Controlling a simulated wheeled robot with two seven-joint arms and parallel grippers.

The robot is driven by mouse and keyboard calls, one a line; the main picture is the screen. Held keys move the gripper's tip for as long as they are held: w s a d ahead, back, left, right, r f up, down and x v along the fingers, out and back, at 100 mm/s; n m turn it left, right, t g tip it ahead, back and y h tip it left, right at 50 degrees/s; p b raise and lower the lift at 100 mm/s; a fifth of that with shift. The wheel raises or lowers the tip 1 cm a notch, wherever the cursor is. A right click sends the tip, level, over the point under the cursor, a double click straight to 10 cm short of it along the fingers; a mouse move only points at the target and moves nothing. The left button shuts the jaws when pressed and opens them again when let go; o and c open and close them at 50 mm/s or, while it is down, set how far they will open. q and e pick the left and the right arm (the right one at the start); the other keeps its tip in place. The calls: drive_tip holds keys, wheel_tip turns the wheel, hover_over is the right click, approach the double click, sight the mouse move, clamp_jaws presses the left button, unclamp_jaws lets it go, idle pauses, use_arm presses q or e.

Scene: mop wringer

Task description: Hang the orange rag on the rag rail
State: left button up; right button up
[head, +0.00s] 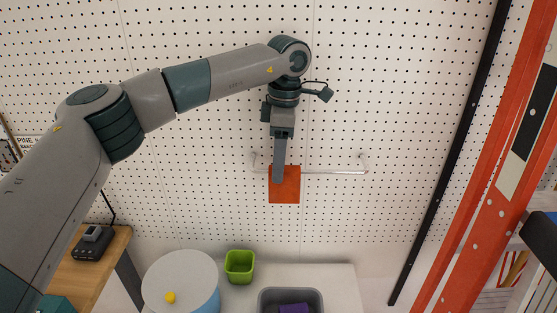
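The orange rag (290,189) hangs flat at the left part of the rag rail, its top edge at the rail's height. The rag rail (335,172) is a thin pale bar on brackets in front of the pegboard. My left gripper (278,177) points down in front of the rag's left side and overlaps it. Its fingers show as one narrow shape, so I cannot tell whether they grip the rag. Whether the rag is folded over the bar is hidden. My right gripper is not in view.
A white pegboard (400,80) fills the background. Below are a green cup (239,267), a round white-topped container (180,275) with a yellow knob, and a grey bin (265,300) holding something purple. An orange ladder (487,160) and black pole (450,160) stand right.

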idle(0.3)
use_arm(q)
drive_tip(key=shift+r, duration=0.45)
wheel_tip(320, 180, up, 16)
drive_tip(key=d+b, duration=0.1)
drive_tip(key=b, duration=0.2)
drive_tip(key=shift+d+r, duration=0.15)
drive_tip(key=shift+r, duration=0.05)
